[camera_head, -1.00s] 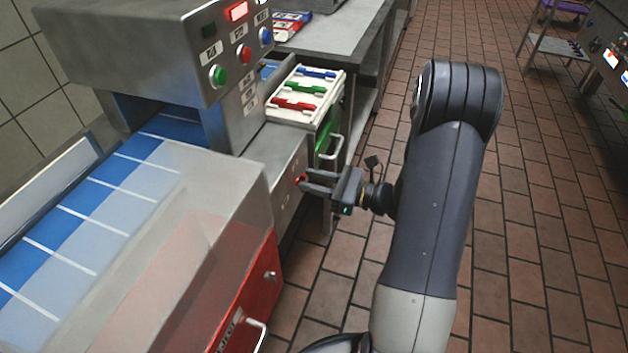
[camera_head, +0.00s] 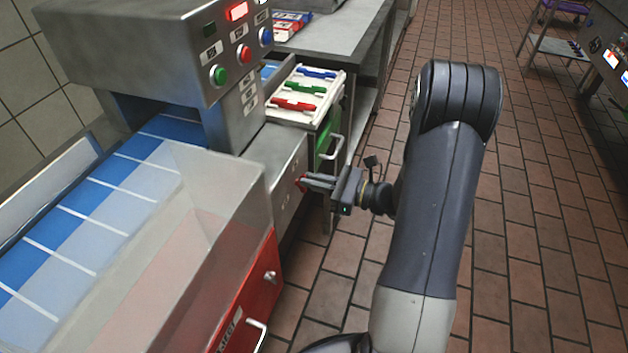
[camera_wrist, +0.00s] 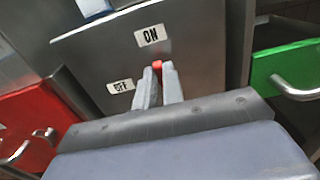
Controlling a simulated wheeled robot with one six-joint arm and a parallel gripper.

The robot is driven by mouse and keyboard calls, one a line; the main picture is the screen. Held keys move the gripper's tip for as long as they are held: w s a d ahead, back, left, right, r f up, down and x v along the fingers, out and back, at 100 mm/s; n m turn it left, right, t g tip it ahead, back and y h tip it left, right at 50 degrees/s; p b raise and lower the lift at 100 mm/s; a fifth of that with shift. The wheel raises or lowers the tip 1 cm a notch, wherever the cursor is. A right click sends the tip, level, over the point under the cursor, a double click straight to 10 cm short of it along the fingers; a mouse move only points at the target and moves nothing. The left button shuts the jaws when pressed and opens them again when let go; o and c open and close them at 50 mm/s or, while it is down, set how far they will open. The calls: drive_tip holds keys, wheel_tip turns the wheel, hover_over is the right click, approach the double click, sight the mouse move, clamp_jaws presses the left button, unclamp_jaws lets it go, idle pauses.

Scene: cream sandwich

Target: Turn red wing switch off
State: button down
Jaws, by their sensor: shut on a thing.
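The red wing switch (camera_wrist: 158,65) sits on the metal side panel of the machine, between my fingertips. In the head view only a small red part of the switch (camera_head: 301,182) shows at the tips of my fingers. An ON label (camera_wrist: 151,36) is above the switch and an OFF label (camera_wrist: 120,86) is to its lower left. My gripper (camera_head: 308,184) is shut on the switch; it also shows in the wrist view (camera_wrist: 158,72). The fingers hide most of the switch, so I cannot tell exactly which way its wing points.
A red cabinet door (camera_head: 250,290) with a handle stands to the near left, and a green drawer front (camera_wrist: 288,70) to the far right. The machine's control box (camera_head: 160,55) with push buttons is above. The tiled floor (camera_head: 540,240) to the right is open.

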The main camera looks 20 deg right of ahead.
drive_tip(key=shift+f+n+b, duration=0.1)
drive_tip(key=shift+n+b, duration=0.2)
drive_tip(key=n+b, duration=0.3)
drive_tip(key=b, duration=0.1)
drive_tip(key=shift+s+a+f+n, duration=0.2)
drive_tip(key=shift+s+f+n, duration=0.05)
drive_tip(key=shift+n, duration=0.05)
drive_tip(key=n+b, duration=0.1)
drive_tip(key=b, duration=0.1)
drive_tip(key=n+b, duration=0.4)
drive_tip(key=shift+s+a+f+b, duration=0.2)
drive_tip(key=shift+s+f+b, duration=0.1)
drive_tip(key=shift+b, duration=0.1)
drive_tip(key=n+b, duration=0.4)
drive_tip(key=b, duration=0.1)
drive_tip(key=n+b, duration=0.2)
drive_tip(key=b, duration=0.1)
drive_tip(key=shift+s+a+f, duration=0.1)
drive_tip(key=shift+s+f, duration=0.1)
drive_tip(key=shift+f, duration=0.2)
drive_tip(key=n+b, duration=0.2)
drive_tip(key=b, duration=0.1)
drive_tip(key=shift+n, duration=0.3)
drive_tip(key=shift+r+b, duration=0.1)
drive_tip(key=shift+b, duration=0.2)
drive_tip(key=c, duration=1.5)
unclamp_jaws()
